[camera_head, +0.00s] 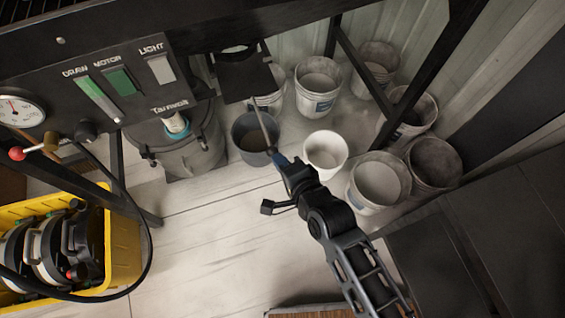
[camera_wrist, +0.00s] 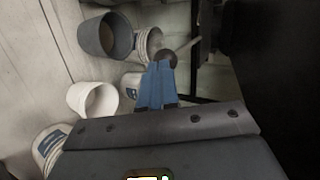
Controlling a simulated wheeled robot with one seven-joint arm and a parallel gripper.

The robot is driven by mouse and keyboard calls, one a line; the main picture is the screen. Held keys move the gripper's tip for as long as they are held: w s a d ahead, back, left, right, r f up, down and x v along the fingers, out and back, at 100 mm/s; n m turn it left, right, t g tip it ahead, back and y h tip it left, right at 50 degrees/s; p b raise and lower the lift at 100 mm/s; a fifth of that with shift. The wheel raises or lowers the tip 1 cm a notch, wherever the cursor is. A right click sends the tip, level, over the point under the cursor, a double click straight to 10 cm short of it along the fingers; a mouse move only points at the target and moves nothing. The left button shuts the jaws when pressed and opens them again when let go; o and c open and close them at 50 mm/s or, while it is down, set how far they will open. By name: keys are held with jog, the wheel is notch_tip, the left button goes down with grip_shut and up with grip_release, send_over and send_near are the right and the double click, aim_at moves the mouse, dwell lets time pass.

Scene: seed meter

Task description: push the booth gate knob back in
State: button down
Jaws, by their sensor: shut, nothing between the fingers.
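The booth gate is most likely the dark flat plate (camera_head: 243,76) under the panel in the head view. A thin grey rod (camera_head: 262,120) runs from it towards my gripper. In the wrist view a dark round knob (camera_wrist: 167,58) sits on the near end of this rod (camera_wrist: 187,46). My gripper (camera_head: 277,158) has blue fingers, which are closed together and empty. In the wrist view the fingertips (camera_wrist: 160,66) are at the knob, overlapping its lower edge. I cannot tell whether they touch it. In the head view the knob is small and hard to make out at the fingertips.
A dark frame post (camera_head: 425,75) stands at right. The control panel (camera_head: 110,75) is upper left, above a yellow crate (camera_head: 122,245). Open floor lies lower middle.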

jog(key=b, duration=0.2)
send_near(254, 102)
notch_tip(254, 102, down, 4)
jog(key=shift+w+a+r, duration=0.4)
jog(key=shift+w+a, duration=0.15)
jog(key=shift+w, duration=0.05)
